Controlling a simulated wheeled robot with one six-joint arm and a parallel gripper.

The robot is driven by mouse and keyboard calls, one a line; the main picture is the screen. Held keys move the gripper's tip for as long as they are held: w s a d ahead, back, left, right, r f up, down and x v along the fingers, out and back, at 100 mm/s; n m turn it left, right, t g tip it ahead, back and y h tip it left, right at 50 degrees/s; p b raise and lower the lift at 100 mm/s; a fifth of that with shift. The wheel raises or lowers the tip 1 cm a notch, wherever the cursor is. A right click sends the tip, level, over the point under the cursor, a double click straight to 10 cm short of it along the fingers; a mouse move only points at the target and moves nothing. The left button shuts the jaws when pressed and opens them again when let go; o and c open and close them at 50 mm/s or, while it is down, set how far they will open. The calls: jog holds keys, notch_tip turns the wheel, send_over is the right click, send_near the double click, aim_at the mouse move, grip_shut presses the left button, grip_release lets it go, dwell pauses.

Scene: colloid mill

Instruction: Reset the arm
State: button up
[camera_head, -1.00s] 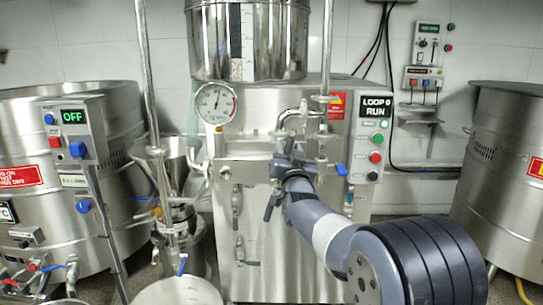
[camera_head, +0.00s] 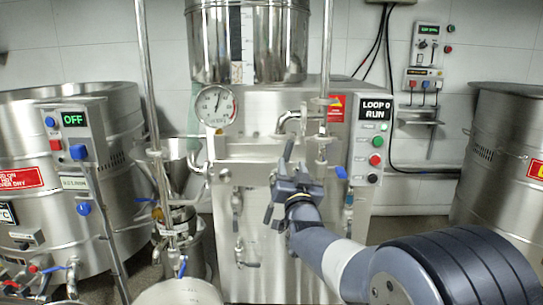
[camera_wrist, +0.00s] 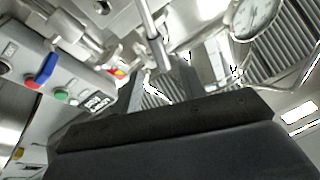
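My gripper (camera_head: 290,165) is raised in front of the steel mill cabinet (camera_head: 262,245) in the head view, below the bent outlet pipe (camera_head: 290,120). In the wrist view its two dark fingers (camera_wrist: 163,82) stand apart with nothing held between them. The wrist view looks tilted toward the cabinet, with the pipework beyond the fingers. Whether a finger touches any pipe cannot be told.
The control panel (camera_head: 371,138) reads LOOP 0 RUN, right of the gripper. A dial gauge (camera_head: 215,106) and a blue-handled valve (camera_head: 341,172) are close by. A vertical pole (camera_head: 148,90) and steel vats (camera_head: 35,215) stand left; another vat (camera_head: 505,190) stands right.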

aim_at(289, 153)
jog(key=x, duration=0.7)
jog(key=shift+b, duration=0.4)
jog(key=shift+w+r+p, duration=0.3)
jog(key=shift+a+n+y+p, duration=0.4)
jog(key=shift+a+n, duration=0.2)
jog(key=shift+n, duration=0.3)
jog(key=shift+s+f, duration=0.1)
jog(key=shift+f, duration=0.05)
